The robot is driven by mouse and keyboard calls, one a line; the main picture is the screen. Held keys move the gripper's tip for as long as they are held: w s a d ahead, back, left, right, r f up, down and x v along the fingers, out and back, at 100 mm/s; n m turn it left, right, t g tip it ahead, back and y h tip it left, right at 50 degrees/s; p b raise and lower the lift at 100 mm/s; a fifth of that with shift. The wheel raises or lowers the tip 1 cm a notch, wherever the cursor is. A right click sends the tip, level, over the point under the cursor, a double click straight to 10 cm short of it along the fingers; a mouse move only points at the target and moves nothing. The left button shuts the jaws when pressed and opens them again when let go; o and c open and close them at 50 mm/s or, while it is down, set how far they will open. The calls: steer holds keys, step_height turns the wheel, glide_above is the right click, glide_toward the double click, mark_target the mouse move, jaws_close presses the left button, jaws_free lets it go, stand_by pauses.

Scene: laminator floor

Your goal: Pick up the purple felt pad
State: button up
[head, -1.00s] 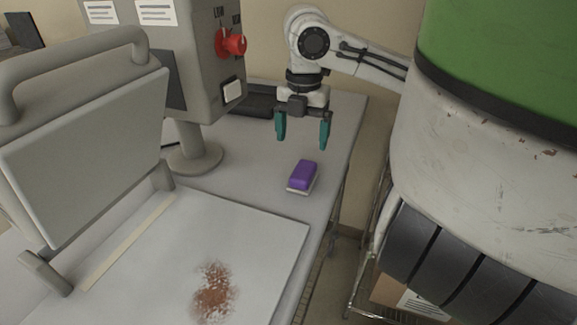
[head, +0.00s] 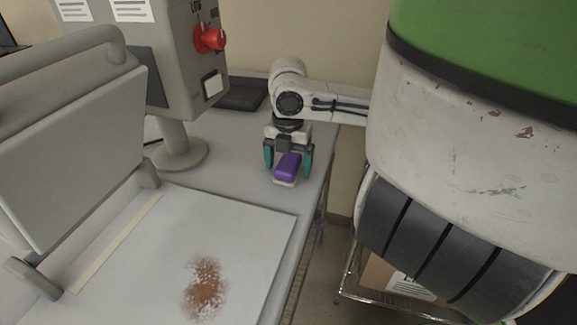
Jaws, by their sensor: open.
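The purple felt pad (head: 287,166) is a small block with a pale underside, lying on the grey bench top near its right edge. My gripper (head: 289,164) has teal fingers and points down at the pad. One finger is at the pad's left side and the other at its right, with the jaws open. The fingers reach down close to the bench. I cannot tell whether either finger touches the pad.
A grey control box (head: 180,60) with a red knob (head: 209,38) stands on a post left of my arm. A raised hinged plate (head: 75,160) and a white bed (head: 240,235) with a rusty brown stain (head: 204,288) lie nearer. A dark tray (head: 241,93) sits behind.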

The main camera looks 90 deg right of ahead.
steer(key=c, duration=1.2)
steer(key=shift+r, duration=0.1)
